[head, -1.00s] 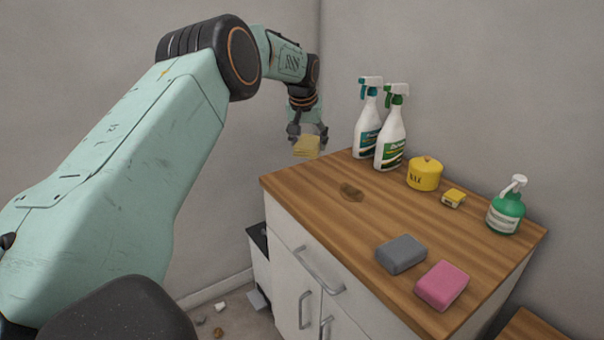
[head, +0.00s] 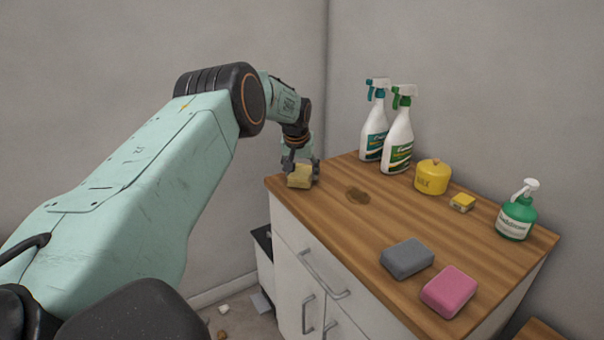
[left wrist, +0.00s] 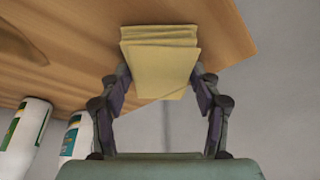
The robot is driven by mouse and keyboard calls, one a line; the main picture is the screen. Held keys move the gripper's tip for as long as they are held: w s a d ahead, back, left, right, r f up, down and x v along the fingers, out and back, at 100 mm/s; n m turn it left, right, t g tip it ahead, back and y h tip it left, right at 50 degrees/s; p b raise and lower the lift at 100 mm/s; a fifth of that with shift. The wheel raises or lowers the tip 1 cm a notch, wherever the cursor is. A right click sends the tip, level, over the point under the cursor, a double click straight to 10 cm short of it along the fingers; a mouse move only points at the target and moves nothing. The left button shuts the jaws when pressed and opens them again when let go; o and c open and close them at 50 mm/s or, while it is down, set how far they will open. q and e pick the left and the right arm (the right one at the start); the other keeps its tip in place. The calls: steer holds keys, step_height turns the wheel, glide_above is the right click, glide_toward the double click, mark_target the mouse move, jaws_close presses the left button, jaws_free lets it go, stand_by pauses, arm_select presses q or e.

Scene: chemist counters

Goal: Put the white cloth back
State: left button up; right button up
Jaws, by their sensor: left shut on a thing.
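My left gripper (head: 301,168) is shut on a folded cloth (head: 299,178), which looks pale yellow rather than white. The cloth is at the far left corner of the wooden counter top (head: 345,218); whether it touches the wood I cannot tell. In the left wrist view the layered cloth (left wrist: 160,62) sits between the two fingers of the gripper (left wrist: 160,88), with the wood behind its far end. No other cloth shows. My right gripper is not in view.
Two white spray bottles (head: 374,135) (head: 398,142) stand at the back. A yellow pot (head: 431,178), a small yellow box (head: 462,202) and a green pump bottle (head: 516,215) stand to the right. Grey (head: 407,258) and pink (head: 448,291) sponges lie in front. A brown stain (head: 357,195) marks the clear wood.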

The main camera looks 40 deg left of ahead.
arm_select(q)
steer(key=shift+d+r, duration=0.1)
steer(key=shift+f, duration=0.25)
steer(key=o, duration=0.9)
steer(key=shift+f, duration=0.1)
steer(key=shift+o, duration=1)
